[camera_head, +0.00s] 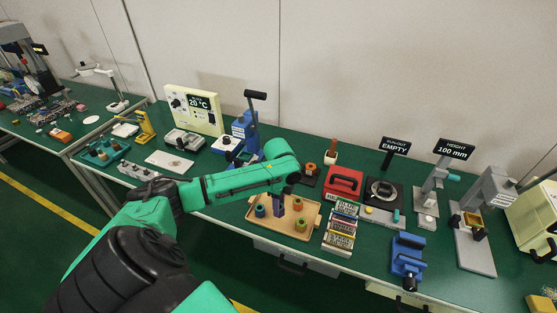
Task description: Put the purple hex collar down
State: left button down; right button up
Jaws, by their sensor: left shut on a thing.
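My left arm reaches in from the left, and my left gripper (281,194) points down over the tan tray (268,231). It is shut on the purple hex collar (280,208), a small dark purple shape low over the middle of the tray. The gripper hides part of the collar. I cannot tell whether the collar touches the tray. My right gripper is not in view.
The tray also holds a teal collar (260,211), an orange one (298,203) and a green one (300,225). A labelled rack (341,228) stands close on the right, with a red box (344,183) behind it. Bare tray floor shows at the front.

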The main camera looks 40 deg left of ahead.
pick_arm(q)
jog(key=f, duration=0.4)
jog(key=shift+w+d+f, duration=0.15)
jog(key=shift+d+f, duration=0.05)
jog(key=shift+a, duration=0.1)
jog(key=shift+c, duration=2.3)
grip_release()
jog(key=shift+f, duration=0.1)
notch_tip(320, 180, up, 12)
jog(key=shift+r, duration=0.2)
